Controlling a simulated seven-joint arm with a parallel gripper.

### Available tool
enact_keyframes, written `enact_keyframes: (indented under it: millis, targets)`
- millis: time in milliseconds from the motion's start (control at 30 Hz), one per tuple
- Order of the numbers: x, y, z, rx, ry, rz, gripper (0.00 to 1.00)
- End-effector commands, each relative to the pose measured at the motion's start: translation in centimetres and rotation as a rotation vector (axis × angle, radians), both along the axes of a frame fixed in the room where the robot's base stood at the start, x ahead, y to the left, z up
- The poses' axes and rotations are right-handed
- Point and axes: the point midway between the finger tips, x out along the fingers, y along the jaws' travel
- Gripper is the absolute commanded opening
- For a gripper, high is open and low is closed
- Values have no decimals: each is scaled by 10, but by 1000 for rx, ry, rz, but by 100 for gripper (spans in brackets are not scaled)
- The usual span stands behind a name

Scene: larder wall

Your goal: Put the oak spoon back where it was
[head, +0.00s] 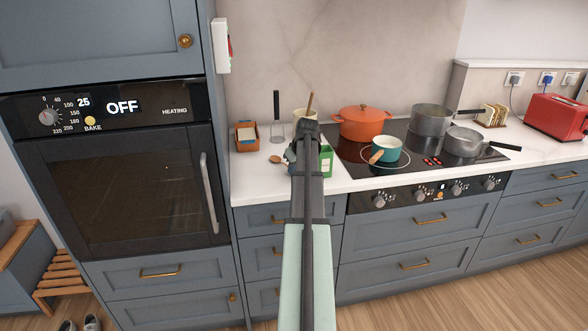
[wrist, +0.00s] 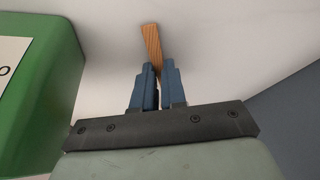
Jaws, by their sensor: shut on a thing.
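My gripper (wrist: 157,72) is shut on a flat strip of wood, the oak spoon (wrist: 151,42), seen in the wrist view against the white counter. Only part of the spoon shows there. In the head view my arm hides most of the fingers (head: 291,154). A brown rounded wooden end (head: 275,159) shows just left of them, low over the counter; I cannot tell whether it belongs to the held spoon. A cream crock (head: 299,115) stands behind my wrist. A wooden handle (head: 310,102) rises by it, its lower part hidden.
A green box (head: 326,161) stands close beside my gripper; it also shows in the wrist view (wrist: 35,85). A brown container (head: 246,136) and a dark-handled utensil (head: 277,115) are at left. An orange pot (head: 363,124) and a teal pan (head: 387,149) stand on the hob.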

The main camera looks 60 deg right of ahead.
Motion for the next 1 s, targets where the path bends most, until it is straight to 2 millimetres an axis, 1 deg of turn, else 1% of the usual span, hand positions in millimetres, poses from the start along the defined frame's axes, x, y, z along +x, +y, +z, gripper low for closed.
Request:
enact_keyframes:
  millis: [300,333,567,833,1000]
  targets:
    - [0,0,-3,0,0,0,0]
    - [0,0,-3,0,0,0,14]
    - [0,0,-2,0,0,0,36]
    - [0,0,-2,0,0,0,37]
    - [-3,1,9,-1,0,0,37]
